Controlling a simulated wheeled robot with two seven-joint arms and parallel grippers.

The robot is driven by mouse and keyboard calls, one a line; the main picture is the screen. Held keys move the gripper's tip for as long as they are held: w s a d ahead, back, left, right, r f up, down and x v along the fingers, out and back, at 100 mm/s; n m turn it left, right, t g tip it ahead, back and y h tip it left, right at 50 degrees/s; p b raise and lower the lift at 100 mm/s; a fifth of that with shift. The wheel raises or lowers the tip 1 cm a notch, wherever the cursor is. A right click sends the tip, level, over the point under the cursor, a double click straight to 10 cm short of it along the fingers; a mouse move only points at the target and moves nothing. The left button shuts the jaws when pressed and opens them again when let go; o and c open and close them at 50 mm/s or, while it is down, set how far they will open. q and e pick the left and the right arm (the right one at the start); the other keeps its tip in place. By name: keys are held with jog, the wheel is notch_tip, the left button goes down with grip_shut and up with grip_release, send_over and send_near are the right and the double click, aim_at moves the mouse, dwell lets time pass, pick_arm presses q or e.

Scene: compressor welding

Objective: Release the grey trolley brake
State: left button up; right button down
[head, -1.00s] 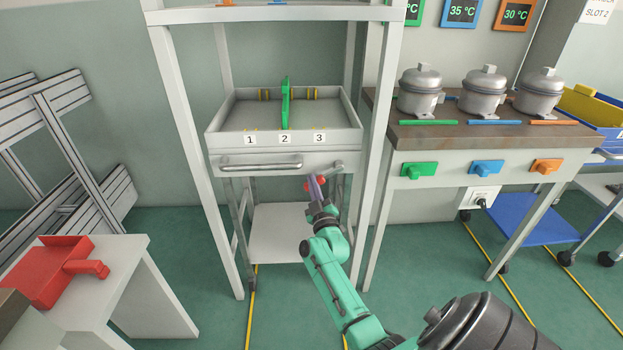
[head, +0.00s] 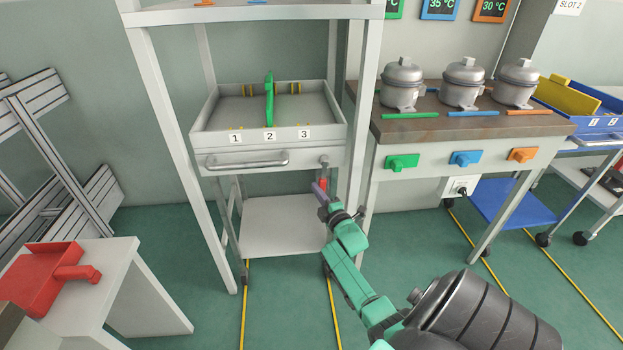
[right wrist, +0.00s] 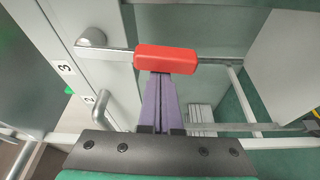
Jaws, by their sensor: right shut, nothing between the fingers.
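The grey trolley (head: 210,142) stands inside a white frame, with a tray on top marked 1, 2 and 3. Its brake lever has a red grip (head: 322,184) at the front right, below the tray. In the right wrist view the red grip (right wrist: 166,58) sits on a metal bar. My right gripper (head: 319,190) is at the red grip. Its purple fingers (right wrist: 157,78) are shut and empty, their tips right against or just beside the grip; I cannot tell if they touch. My left gripper is not in view.
White frame posts (head: 360,120) stand close on both sides of the trolley. A workbench (head: 450,125) with several grey pots is at the right. A white table (head: 120,270) with a red part is at the lower left. Yellow floor lines (head: 334,310) run forward.

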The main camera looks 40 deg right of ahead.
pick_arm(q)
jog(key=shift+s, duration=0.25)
pick_arm(e)
jog(key=shift+s+d+f+n, duration=0.1)
jog(key=shift+s+d+n, duration=0.35)
jog(key=shift+n, duration=0.35)
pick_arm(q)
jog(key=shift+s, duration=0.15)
pick_arm(e)
jog(key=shift+d, duration=0.1)
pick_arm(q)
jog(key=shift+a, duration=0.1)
pick_arm(e)
jog(key=shift+f, duration=0.1)
